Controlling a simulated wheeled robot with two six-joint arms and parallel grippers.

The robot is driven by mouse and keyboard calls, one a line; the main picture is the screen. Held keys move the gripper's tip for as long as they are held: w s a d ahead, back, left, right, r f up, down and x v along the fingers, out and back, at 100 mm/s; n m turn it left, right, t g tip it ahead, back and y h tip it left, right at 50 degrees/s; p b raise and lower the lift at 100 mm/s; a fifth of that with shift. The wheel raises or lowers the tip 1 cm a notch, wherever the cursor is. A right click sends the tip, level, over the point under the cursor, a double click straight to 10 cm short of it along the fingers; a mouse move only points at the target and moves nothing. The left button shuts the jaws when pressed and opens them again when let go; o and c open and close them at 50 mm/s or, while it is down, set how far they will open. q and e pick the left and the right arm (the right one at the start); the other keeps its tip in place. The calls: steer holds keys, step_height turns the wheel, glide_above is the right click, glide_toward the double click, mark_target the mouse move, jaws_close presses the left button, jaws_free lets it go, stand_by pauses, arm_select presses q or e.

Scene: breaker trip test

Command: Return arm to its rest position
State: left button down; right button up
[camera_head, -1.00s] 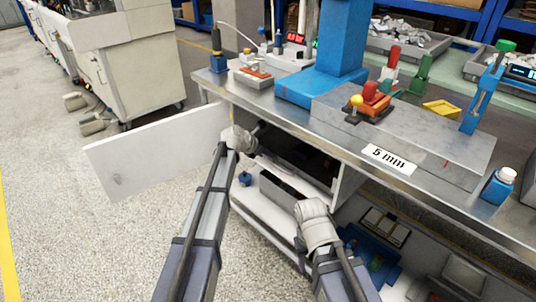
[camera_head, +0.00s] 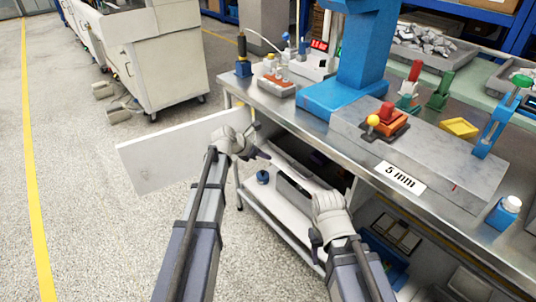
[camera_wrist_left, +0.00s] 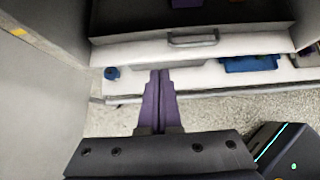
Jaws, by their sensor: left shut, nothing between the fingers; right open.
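My left gripper (camera_head: 262,154) is in front of the open cabinet under the workbench, beside its white door (camera_head: 170,160). In the left wrist view its two purple fingers (camera_wrist_left: 161,74) are pressed together with nothing between them. They point towards a drawer with a grey handle (camera_wrist_left: 193,39) and look apart from it. My right gripper (camera_head: 316,242) hangs lower right by the lower shelf; it is open, but mostly hidden behind my own wrist. No object shows in it.
A lower white shelf (camera_head: 285,220) holds a small blue object (camera_head: 262,177). Open floor (camera_head: 90,230) is at left.

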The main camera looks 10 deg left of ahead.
arm_select(q)
steer(key=s+d+f+m+g+y, duration=0.1)
steer(key=s+d+f+m+g, duration=0.2)
steer(key=s+d+m, duration=0.45)
steer(key=s+d+f+m+g+y, duration=0.15)
steer(key=s+d+m, duration=0.25)
steer(key=s+m, duration=0.6)
steer(key=s+f+m+g+y, duration=0.1)
steer(key=s+m+g+y, duration=0.3)
steer(key=s+m, duration=1.05)
step_height(320, 180, up, 26)
steer(key=t+p, duration=0.1)
steer(key=p, duration=2.5)
steer(key=shift+w+f, duration=0.25)
steer(key=shift+w, duration=0.1)
steer(key=shift+d, duration=0.15)
